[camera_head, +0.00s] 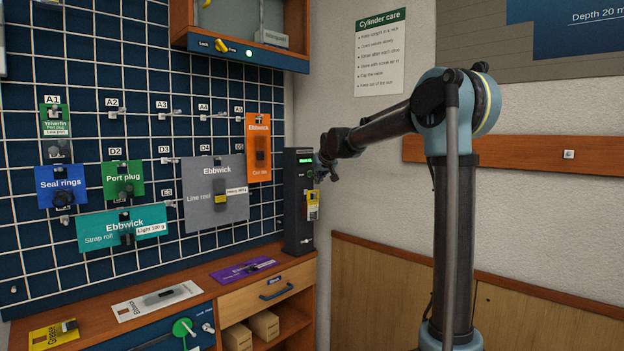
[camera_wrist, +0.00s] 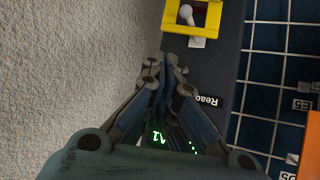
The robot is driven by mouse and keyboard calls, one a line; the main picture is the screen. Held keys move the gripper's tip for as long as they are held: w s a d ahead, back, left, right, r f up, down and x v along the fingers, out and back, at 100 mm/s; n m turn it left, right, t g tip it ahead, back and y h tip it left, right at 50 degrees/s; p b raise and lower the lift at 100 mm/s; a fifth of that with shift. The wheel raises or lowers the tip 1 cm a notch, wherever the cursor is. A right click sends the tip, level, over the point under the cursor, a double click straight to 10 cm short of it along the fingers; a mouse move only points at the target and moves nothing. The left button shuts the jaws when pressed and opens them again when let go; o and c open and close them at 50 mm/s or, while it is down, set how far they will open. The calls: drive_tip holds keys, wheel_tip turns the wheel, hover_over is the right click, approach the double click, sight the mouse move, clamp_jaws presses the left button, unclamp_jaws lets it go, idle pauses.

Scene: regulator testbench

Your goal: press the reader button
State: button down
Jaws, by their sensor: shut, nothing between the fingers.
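The reader (camera_head: 298,215) is a tall dark box standing at the right end of the bench, with a lit green display (camera_head: 304,160) near its top. In the wrist view the reader's dark face (camera_wrist: 232,40) carries a "Reader" label (camera_wrist: 207,101) and green lit characters (camera_wrist: 158,137) seen partly behind my fingers. My gripper (camera_head: 320,170) is at the upper right side of the reader. In the wrist view my gripper (camera_wrist: 173,64) is shut and empty, its tips over the face below a yellow frame. I cannot make out the button or tell whether the fingertips touch the face.
The yellow frame (camera_wrist: 168,17) with a pale peg sits on the reader close to my fingertips. A pegboard (camera_head: 120,70) with several hanging packs, including an orange pack (camera_head: 258,145), lies left of the reader. A wooden bench (camera_head: 210,290) runs below. Bare wall (camera_head: 350,200) is to the right.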

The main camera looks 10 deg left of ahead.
drive_tip(key=shift+w+a, duration=0.2)
drive_tip(key=shift+a, duration=0.1)
drive_tip(key=shift+w+a, duration=0.25)
drive_tip(key=shift+a, duration=0.1)
idle(1.0)
idle(0.4)
drive_tip(key=shift+s+d, duration=0.55)
drive_tip(key=shift+d, duration=0.15)
drive_tip(key=shift+s+d, duration=0.75)
drive_tip(key=shift+d, duration=0.25)
drive_tip(key=shift+s+d, duration=0.75)
drive_tip(key=shift+d, duration=0.25)
